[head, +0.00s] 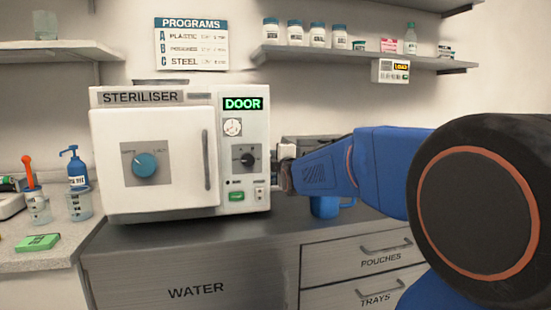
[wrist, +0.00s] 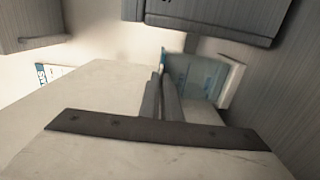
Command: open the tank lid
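The white steriliser (head: 155,150) stands on the counter in the head view, its front door shut. A thin dark piece (head: 160,81) shows on its top; I cannot tell for sure that it is the tank lid. My gripper (head: 285,168) is beside the steriliser's right side, partly hidden by my arm and seen edge-on, so its opening does not show. The wrist view shows a pale surface with a dark screwed bar (wrist: 155,131) across it and two close grey rods beyond; I cannot tell what these belong to. No held object is visible.
A blue jug (head: 325,206) is partly behind my arm. Cups, a pump bottle (head: 77,170) and a green pad (head: 38,242) stand at left. A shelf (head: 360,58) with jars hangs above. The counter before the steriliser is clear.

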